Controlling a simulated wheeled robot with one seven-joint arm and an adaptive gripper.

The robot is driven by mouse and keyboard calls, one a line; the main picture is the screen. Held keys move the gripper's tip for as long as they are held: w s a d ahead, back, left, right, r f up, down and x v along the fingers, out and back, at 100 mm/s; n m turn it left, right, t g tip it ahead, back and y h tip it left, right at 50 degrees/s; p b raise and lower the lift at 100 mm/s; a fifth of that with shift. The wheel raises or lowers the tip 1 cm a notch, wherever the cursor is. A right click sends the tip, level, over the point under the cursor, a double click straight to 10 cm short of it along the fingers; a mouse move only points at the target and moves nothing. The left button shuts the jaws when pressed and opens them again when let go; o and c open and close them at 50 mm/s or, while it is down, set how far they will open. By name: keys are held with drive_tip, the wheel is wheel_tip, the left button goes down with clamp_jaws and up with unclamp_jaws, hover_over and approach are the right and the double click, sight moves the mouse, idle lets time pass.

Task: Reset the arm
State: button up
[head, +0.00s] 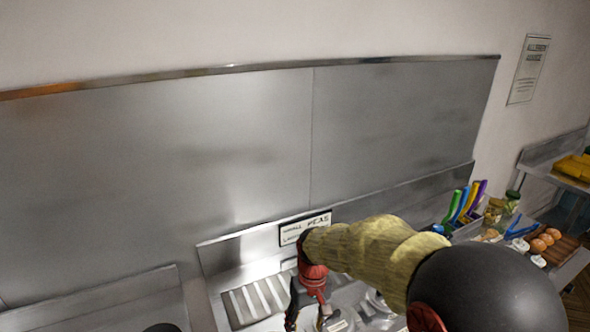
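My arm reaches in from the lower right of the head view, with a dark round joint and a yellowish sleeve. It bends down at a red wrist part. My gripper (308,316) hangs below the wrist at the bottom edge, over the metal range top. Its dark fingers are small and partly cut off by the frame, so I cannot tell whether they are open or shut, or whether they hold anything.
A steel splashback (240,140) stands behind the range. A labelled sign (305,227) is just behind my wrist. To the right are coloured-handled utensils (463,203), jars (500,210), brown eggs (545,240) and a yellow item (573,167) on a counter.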

drive_tip(key=s+d+r+m+t+b, duration=0.2)
drive_tip(key=s+d+r+t, duration=0.1)
drive_tip(key=s+d+r, duration=0.4)
drive_tip(key=s+d+r+m+t+b, duration=0.1)
drive_tip(key=s+d+r+m+t, duration=0.1)
drive_tip(key=s+d+r, duration=0.6)
drive_tip(key=shift+s+d+r+t+h+b, duration=0.35)
drive_tip(key=shift+s+d+t, duration=0.35)
drive_tip(key=shift+s, duration=1.55)
